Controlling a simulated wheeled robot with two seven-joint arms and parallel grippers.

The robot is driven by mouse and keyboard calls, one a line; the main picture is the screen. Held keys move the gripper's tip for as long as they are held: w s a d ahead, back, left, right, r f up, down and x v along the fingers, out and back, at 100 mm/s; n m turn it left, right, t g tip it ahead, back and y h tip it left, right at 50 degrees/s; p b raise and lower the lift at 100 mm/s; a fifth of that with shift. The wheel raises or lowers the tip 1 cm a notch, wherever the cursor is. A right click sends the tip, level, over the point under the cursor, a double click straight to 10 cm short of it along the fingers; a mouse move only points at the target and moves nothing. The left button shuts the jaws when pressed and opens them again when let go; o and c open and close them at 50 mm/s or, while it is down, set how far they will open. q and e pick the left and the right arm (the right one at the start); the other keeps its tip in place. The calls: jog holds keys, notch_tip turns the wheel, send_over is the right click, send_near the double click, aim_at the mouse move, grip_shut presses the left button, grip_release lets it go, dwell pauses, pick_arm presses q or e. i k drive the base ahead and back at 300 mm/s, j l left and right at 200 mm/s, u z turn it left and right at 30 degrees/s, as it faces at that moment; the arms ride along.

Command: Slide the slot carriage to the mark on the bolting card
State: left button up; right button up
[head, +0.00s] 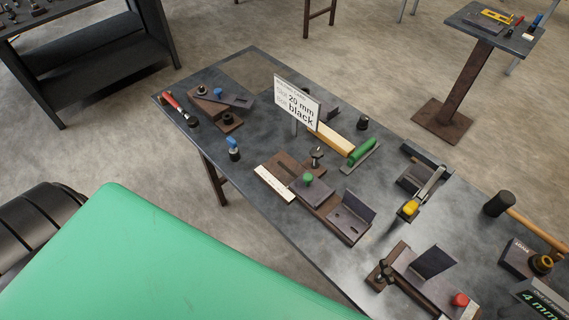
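The bolting card (297,102) stands upright on the grey steel table; its readable words are "20 mm" and "black", with smaller print I cannot read surely. In front of it is a brown slotted fixture with a pale ruled scale (274,184) along its left end. A green knob (308,179) sits on the fixture, and an angle bracket with slots (350,219) is at its right end. I take the part by the green knob to be the slot carriage, but its reading on the scale is too small to tell. Neither gripper is in view.
Behind the fixture are a black-handled clamp (317,155), a yellow bar (333,138) and a green-handled tool (362,152). A yellow-handled clamp (409,208) stands to the right. A second fixture with a red knob (460,300) is at front right. A blue-topped piece (233,147) stands left.

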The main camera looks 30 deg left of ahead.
aim_at(309, 187)
jog(key=u, duration=0.55)
jog(key=k+l+u, duration=0.3)
jog(key=k, duration=0.25)
jog(key=i+j, duration=0.05)
